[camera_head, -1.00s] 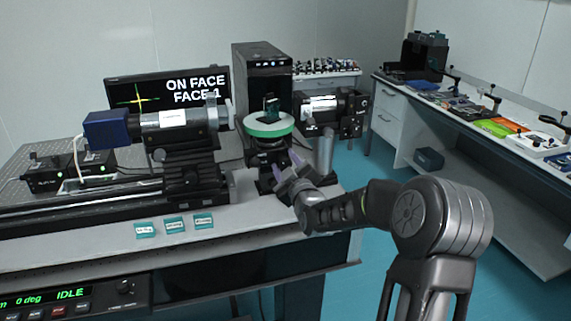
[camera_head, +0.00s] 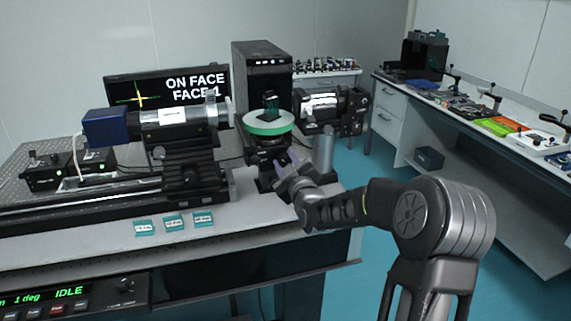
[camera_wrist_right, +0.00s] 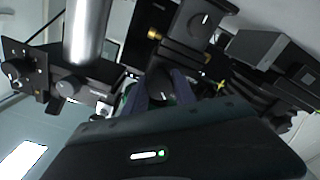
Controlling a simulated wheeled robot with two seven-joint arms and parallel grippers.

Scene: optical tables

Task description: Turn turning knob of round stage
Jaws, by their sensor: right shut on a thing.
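The round stage (camera_head: 268,125) has a green-rimmed top with a small dark glass piece (camera_head: 270,105) standing on it. My right gripper (camera_head: 283,166) reaches in from the right to the front of the stage's dark base. Its purple fingers are shut on the turning knob, which the gripper mostly hides in the head view. In the right wrist view the dark knob (camera_wrist_right: 160,86) sits between the two fingers. The readout (camera_head: 60,294) at the lower left shows 1 deg and IDLE. My left gripper is not in view.
A metal post (camera_head: 325,150) stands close to my right gripper. Several teal labels (camera_head: 174,222) lie at the front. The screen (camera_head: 165,90) reads ON FACE, FACE 1.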

